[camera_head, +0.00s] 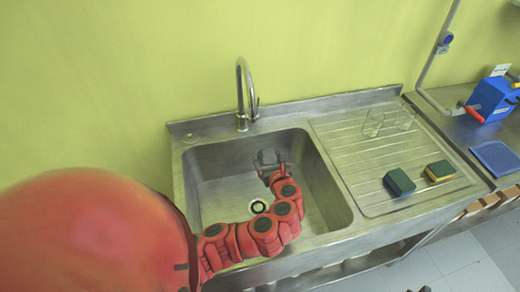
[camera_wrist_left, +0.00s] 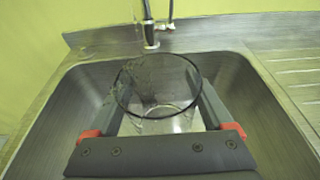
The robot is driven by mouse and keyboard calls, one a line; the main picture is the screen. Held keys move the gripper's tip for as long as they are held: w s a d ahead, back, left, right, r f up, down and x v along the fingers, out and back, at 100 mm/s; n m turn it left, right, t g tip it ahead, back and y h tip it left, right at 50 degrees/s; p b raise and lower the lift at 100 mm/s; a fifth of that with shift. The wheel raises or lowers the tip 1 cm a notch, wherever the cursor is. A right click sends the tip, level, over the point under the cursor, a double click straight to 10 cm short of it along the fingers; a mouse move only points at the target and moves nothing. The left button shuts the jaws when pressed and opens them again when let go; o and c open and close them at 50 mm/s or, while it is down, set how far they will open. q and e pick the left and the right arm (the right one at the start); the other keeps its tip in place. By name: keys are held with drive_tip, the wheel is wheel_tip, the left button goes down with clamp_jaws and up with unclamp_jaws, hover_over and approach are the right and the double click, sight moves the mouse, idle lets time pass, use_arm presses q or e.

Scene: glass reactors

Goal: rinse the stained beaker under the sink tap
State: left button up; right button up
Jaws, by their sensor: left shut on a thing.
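The stained beaker (camera_wrist_left: 158,88) is clear glass with dark specks on its left wall in the left wrist view. My left gripper (camera_wrist_left: 160,112) is shut on it, with one finger on each side. In the head view the beaker and my left gripper (camera_head: 268,160) are over the sink basin (camera_head: 222,160), small and partly hidden by the gripper. The sink tap (camera_head: 241,95) is a chrome gooseneck behind the basin, and the beaker is in front of its spout. I cannot tell whether water is running. My right gripper is not in view.
Two clear glass vessels (camera_head: 373,123) stand on the ribbed drainboard (camera_head: 345,150). A blue box (camera_head: 490,99) and blue cloth (camera_head: 495,158) are on the right counter. The basin walls surround my gripper.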

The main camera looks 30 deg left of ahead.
sight(269, 166)
use_arm(q)
drive_tip(key=s+d+r+p, duration=0.1)
drive_tip(key=d+r, duration=0.1)
drive_tip(key=s+d+r+p, duration=0.1)
drive_tip(key=shift+s+d+r+p, duration=0.2)
drive_tip(key=shift+d+r+p, duration=0.15)
drive_tip(key=shift+r, duration=0.05)
drive_tip(key=shift+s+d+r, duration=0.1)
drive_tip(key=shift+s+d, duration=0.1)
drive_tip(key=shift+s, duration=0.05)
